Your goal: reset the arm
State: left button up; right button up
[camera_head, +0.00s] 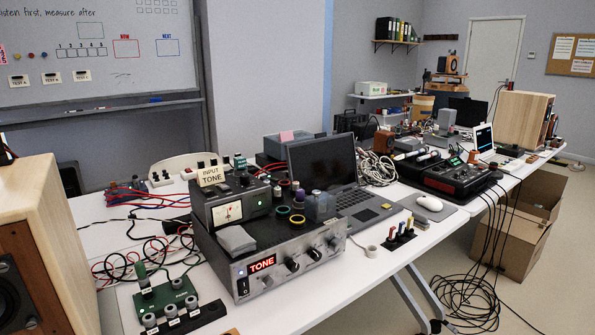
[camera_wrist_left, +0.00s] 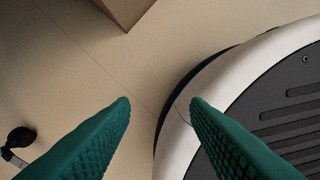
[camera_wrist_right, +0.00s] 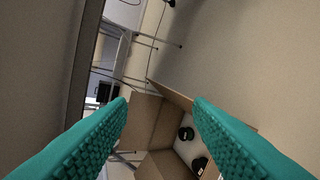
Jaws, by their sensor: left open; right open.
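My left gripper (camera_wrist_left: 160,101) is open and empty in the left wrist view, its two green textured fingers apart above the floor. A white and black rounded base, which looks like my own, lies below it. My right gripper (camera_wrist_right: 160,102) is open and empty in the right wrist view, its teal fingers apart. An open cardboard box (camera_wrist_right: 158,128) with dark round things inside shows beyond its fingers. Neither gripper nor arm shows in the head view.
A white table (camera_head: 345,275) holds an amplifier with a lit TONE display (camera_head: 270,262), a laptop (camera_head: 330,165), a mouse (camera_head: 428,202) and many cables. A wooden speaker (camera_head: 45,230) stands at left. Cardboard boxes (camera_head: 515,235) and coiled black cables (camera_head: 468,300) are on the floor at right.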

jog(key=s+d+f+n+g+h, duration=0.2)
jog(key=s+d+f+n+g, duration=0.1)
jog(key=s+f, duration=0.65)
jog(key=s+d+f+n+g+h, duration=0.2)
jog(key=s+f, duration=0.6)
jog(key=f, duration=0.2)
jog(key=s+d+f+n+g+h, duration=0.1)
jog(key=s+d+f+n+g, duration=0.2)
jog(key=s, duration=0.6)
jog(key=s+d+f+n+g+h, duration=0.1)
jog(key=s+d+f+n, duration=0.1)
jog(key=s+f, duration=0.6)
pick_arm(q)
jog(key=s+a+r+p, duration=0.2)
jog(key=s+r+p, duration=0.4)
jog(key=s+p, duration=0.5)
jog(key=p, duration=0.2)
jog(key=shift+g+p, duration=0.3)
jog(key=shift+g, duration=0.1)
pick_arm(e)
jog(key=s+d+r, duration=0.2)
jog(key=s+r, duration=0.6)
jog(key=s, duration=0.4)
jog(key=shift+d+r+g, duration=0.2)
jog(key=shift+r+g, duration=0.05)
jog(key=shift+g, duration=0.05)
